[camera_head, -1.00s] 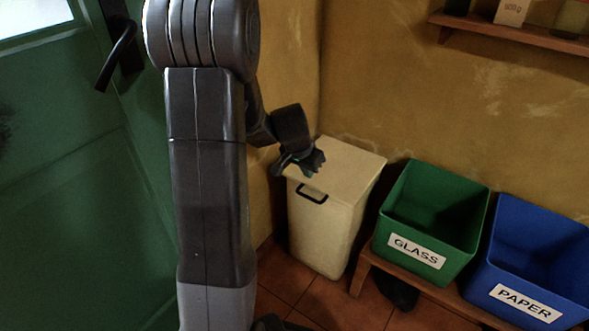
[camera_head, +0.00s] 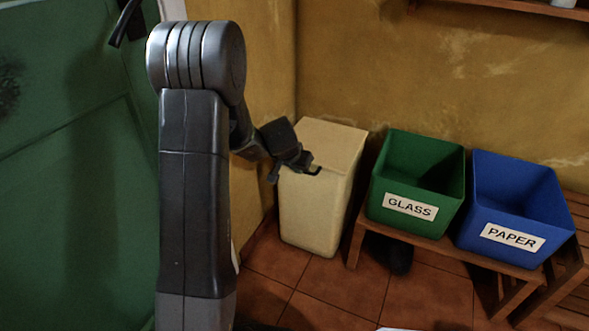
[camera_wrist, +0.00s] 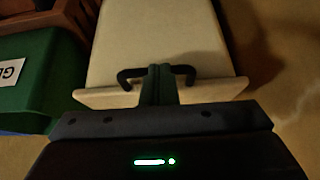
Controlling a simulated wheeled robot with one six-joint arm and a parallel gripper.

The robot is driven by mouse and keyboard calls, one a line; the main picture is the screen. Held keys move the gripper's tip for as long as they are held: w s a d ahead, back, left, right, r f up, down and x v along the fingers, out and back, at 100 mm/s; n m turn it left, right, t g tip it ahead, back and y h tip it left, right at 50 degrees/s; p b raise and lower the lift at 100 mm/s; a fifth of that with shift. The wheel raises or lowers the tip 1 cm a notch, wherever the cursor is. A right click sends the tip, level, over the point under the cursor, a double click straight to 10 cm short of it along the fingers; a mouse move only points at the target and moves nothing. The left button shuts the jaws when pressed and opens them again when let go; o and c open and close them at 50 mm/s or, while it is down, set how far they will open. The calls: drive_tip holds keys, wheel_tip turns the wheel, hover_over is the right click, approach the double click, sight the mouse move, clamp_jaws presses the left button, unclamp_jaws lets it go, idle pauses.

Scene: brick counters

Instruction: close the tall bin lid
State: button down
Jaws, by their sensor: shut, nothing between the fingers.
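The tall cream bin (camera_head: 312,215) stands in the corner, left of the green bin. Its lid (camera_head: 330,145) lies flat across the top in the head view, with no visible gap; its back edge is hard to judge. A black handle (camera_wrist: 130,75) shows at the lid's front edge in the wrist view. My gripper (camera_head: 296,172) is at the front upper edge of the bin and partly hides the handle in the head view. In the wrist view its fingers (camera_wrist: 158,80) are together, in the middle of the handle. I cannot tell whether they touch it.
A green GLASS bin (camera_head: 375,203) and a blue PAPER bin (camera_head: 476,215) stand open on a low wooden bench (camera_head: 440,245) to the right. A green door (camera_head: 70,200) is at the left. A dark object (camera_head: 392,255) sits under the bench. Tiled floor is clear in front.

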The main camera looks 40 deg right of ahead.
drive_tip(key=shift+s+a+f, duration=0.1)
drive_tip(key=shift+s+f, duration=0.05)
drive_tip(key=shift+f, duration=0.35)
drive_tip(key=shift+s+a+f, duration=0.1)
drive_tip(key=shift+f, duration=0.35)
wheel_tip(320, 180, up, 5)
drive_tip(key=p, duration=0.3)
drive_tip(key=s+a+b, duration=0.2)
drive_tip(key=s+a, duration=0.1)
drive_tip(key=a, duration=0.4)
drive_tip(key=shift+s+a+f+b, duration=0.35)
drive_tip(key=shift+b, duration=0.05)
drive_tip(key=w+d+f+p, duration=0.1)
drive_tip(key=w+d, duration=0.3)
drive_tip(key=d, duration=0.4)
drive_tip(key=shift+w+d+f, duration=0.2)
drive_tip(key=shift+d+f, duration=0.05)
drive_tip(key=shift+f, duration=0.2)
drive_tip(key=shift+r, duration=0.1)
